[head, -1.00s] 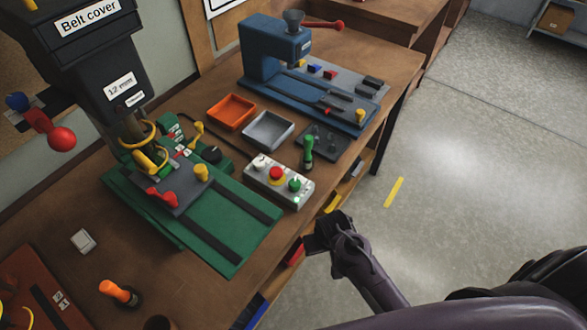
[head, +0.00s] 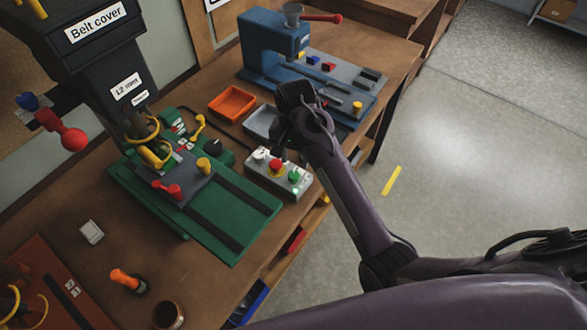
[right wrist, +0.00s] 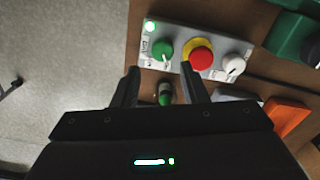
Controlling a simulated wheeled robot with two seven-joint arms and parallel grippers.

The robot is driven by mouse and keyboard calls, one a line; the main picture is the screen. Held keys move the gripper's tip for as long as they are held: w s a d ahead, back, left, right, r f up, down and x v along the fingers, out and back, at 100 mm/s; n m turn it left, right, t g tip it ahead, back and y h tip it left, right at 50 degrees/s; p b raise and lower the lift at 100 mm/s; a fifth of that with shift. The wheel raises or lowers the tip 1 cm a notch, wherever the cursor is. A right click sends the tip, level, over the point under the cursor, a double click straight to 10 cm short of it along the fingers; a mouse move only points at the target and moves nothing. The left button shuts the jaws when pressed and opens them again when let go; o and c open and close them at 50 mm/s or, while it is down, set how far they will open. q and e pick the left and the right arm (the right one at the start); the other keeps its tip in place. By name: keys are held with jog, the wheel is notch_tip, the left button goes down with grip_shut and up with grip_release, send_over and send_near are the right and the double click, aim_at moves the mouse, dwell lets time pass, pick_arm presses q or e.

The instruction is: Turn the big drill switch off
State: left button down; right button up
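The big green drill press (head: 225,215) stands at the left of the bench. A grey control box (head: 262,176) sits beside its base, with a white knob (head: 260,157), a red button on a yellow ring (head: 277,167) and a green knob (head: 294,176). In the right wrist view the box shows the green knob (right wrist: 162,49), red button (right wrist: 201,58), white knob (right wrist: 233,66) and a lit green lamp (right wrist: 150,26). My right gripper (right wrist: 158,72) is open and empty, its fingertips just short of the box near the green and red controls. My left gripper is out of view.
A smaller blue machine (head: 262,50) stands at the back. An orange tray (head: 232,102) and a grey tray (head: 258,122) lie between the machines. A green-handled tool (right wrist: 165,95) shows between my fingers, below the box.

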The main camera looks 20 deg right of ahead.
aim_at(294, 175)
jog(key=shift+w+a+r, duration=0.1)
jog(key=shift+w+r, duration=0.15)
jog(key=shift+f, duration=0.2)
notch_tip(294, 175, down, 6)
jog(key=shift+p, duration=1.2)
jog(key=shift+f, duration=0.6)
jog(key=shift+c, duration=0.3)
jog(key=c, duration=0.6)
jog(key=shift+m, duration=0.3)
jog(key=shift+c, duration=0.2)
